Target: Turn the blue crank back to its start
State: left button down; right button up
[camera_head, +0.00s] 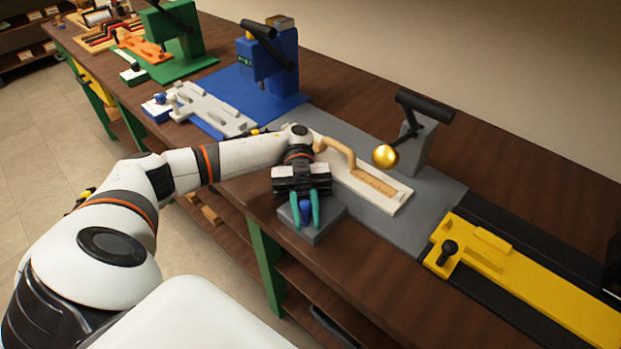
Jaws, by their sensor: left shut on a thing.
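My left gripper (305,211) points down at the near edge of the bench. Its two teal fingers are shut on a small blue knob (306,207), which looks like the blue crank's grip. The knob stands on a grey block (326,227) at the front of the grey station. The gripper body hides the top of the knob and part of the block, so the crank's angle cannot be read. My right gripper is not in view.
Behind the gripper lie a cream fixture (391,201) with a tan handle, a gold ball (386,156) and a black-handled lever (424,104). A yellow fixture (530,283) is at right. A blue press (271,62) and green station (180,30) stand farther left.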

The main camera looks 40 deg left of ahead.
pick_arm(q)
jog(key=shift+s+f+y, duration=0.15)
jog(key=shift+f+y, duration=0.1)
jog(key=shift+y, duration=0.05)
jog(key=c, duration=1.3)
grip_release()
jog(key=shift+a+r, duration=0.1)
jog(key=shift+o, duration=0.2)
jog(key=shift+r, duration=0.15)
